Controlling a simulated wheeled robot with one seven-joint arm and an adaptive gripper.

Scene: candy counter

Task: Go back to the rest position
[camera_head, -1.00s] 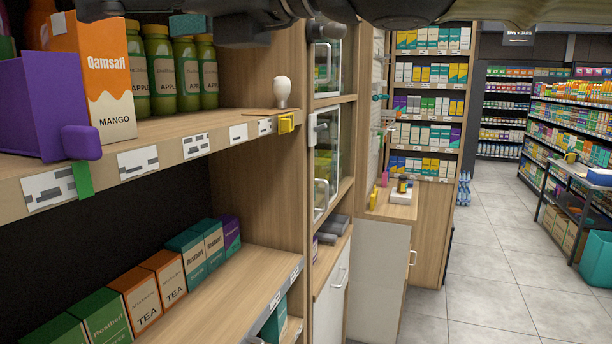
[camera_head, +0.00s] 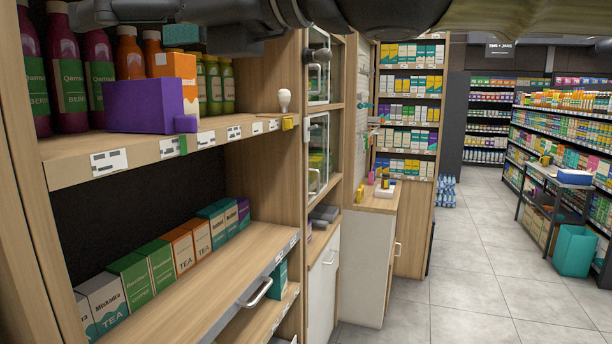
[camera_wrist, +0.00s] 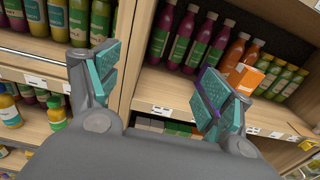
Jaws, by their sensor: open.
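My gripper (camera_wrist: 155,88) shows in the wrist view with its two teal-padded fingers spread wide and nothing between them. It faces the shelves from some distance. In the head view, parts of my arm cross the top edge, and a teal finger pad (camera_head: 181,33) shows in front of the upper shelf. No object is held.
The upper shelf (camera_head: 75,172) bears a purple box (camera_head: 150,105), an orange carton (camera_head: 175,66), dark red bottles (camera_head: 65,75) and a white bulb-shaped thing (camera_head: 284,99). Tea boxes (camera_head: 182,250) stand on the lower shelf. The tiled aisle (camera_head: 470,290) at right is clear.

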